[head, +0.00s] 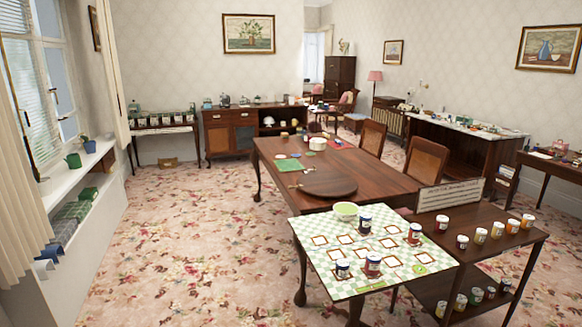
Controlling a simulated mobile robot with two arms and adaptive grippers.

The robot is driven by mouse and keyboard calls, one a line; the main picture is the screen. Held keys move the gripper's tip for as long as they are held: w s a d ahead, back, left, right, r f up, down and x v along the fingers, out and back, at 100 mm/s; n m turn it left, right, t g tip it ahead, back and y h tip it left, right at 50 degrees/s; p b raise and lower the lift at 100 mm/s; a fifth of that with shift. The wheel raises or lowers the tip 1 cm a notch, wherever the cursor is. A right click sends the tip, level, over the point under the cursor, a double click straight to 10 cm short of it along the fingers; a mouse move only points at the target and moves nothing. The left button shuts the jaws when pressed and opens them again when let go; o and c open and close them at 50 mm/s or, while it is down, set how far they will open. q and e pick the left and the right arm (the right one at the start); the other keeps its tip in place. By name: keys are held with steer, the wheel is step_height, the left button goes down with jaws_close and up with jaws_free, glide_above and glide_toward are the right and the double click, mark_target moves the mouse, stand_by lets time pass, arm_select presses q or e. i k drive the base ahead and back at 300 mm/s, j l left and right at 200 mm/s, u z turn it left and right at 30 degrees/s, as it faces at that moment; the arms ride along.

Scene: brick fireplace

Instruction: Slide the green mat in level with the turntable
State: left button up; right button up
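The green mat (289,165) lies flat on the long wooden table, toward its left edge. The turntable (329,184) appears to be the round dark wooden disc near the table's front end. It sits nearer to me than the mat and a little to its right. A small thin object (295,186) lies at the disc's left side; I cannot tell what it is. Neither of my grippers shows in the head view.
A checkered green board (328,263) with several jars and a green bowl (345,211) stands in front. Open carpet (190,235) lies to the left.

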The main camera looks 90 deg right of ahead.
mark_target(291, 165)
steer(key=z, duration=2.8)
steer(key=i+j+u, duration=0.25)
steer(key=i, duration=0.85)
steer(key=i+u, duration=0.3)
steer(key=i, duration=0.8)
steer(key=i+z, duration=0.1)
steer(key=i, duration=0.35)
steer(key=i+j+z, duration=0.1)
steer(key=i, duration=0.4)
steer(key=i+j+z, duration=0.1)
steer(key=i, duration=0.35)
steer(key=i+j+z, duration=0.1)
steer(key=i, duration=0.35)
steer(key=j, duration=0.1)
